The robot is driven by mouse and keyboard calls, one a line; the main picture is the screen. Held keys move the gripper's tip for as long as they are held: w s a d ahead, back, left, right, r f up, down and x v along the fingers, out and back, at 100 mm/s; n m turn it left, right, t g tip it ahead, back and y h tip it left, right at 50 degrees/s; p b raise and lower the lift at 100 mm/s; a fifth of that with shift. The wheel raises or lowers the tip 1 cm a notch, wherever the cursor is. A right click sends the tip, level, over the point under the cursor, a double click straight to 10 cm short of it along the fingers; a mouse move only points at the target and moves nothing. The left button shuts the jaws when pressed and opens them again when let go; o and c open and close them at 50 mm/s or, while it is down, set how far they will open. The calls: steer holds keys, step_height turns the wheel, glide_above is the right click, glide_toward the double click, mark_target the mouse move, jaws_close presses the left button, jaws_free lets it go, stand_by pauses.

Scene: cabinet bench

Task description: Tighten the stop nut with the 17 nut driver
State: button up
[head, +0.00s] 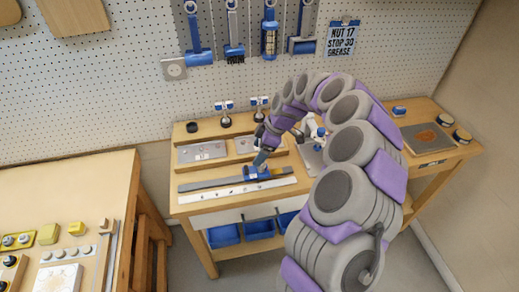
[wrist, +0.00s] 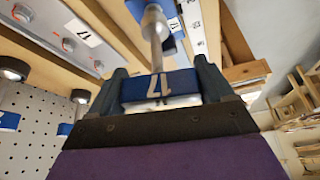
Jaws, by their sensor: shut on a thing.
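My gripper (wrist: 160,88) is shut on the blue handle of the 17 nut driver (wrist: 160,86), which is marked 17. The driver's grey metal shaft (wrist: 157,35) runs away from my fingers to a blue block (wrist: 178,27) that also carries a 17 label. In the head view my gripper (head: 265,150) is over the middle of the bench, just above the blue block (head: 257,173) on the grey rail. The stop nut cannot be made out. I cannot tell whether the driver's end is seated on it.
A white scale strip (head: 237,192) lies along the bench front. Metal panels (head: 202,151) lie behind the rail. Blue tools (head: 234,50) hang on the pegboard by a card (head: 342,38) reading "NUT 17 STOP 30 GREASE". A second bench (head: 75,195) stands front left.

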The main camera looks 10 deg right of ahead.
steer(key=shift+f+b, duration=0.45)
steer(key=shift+f, duration=0.6)
stand_by(0.6)
steer(key=shift+w+r+m+t+h+p, duration=0.1)
steer(key=shift+m+t+h+p, duration=0.3)
steer(key=shift+m+p, duration=0.75)
steer(key=shift+w+m+t+h+p, duration=0.1)
steer(key=shift+m+t+p, duration=0.65)
steer(key=shift+m, duration=0.7)
steer(key=shift+d+m+p, duration=0.1)
steer(key=shift+m+p, duration=1)
steer(key=shift+m+t+h+p, duration=0.35)
steer(key=shift+m+h+p, duration=0.05)
steer(key=shift+m, duration=0.1)
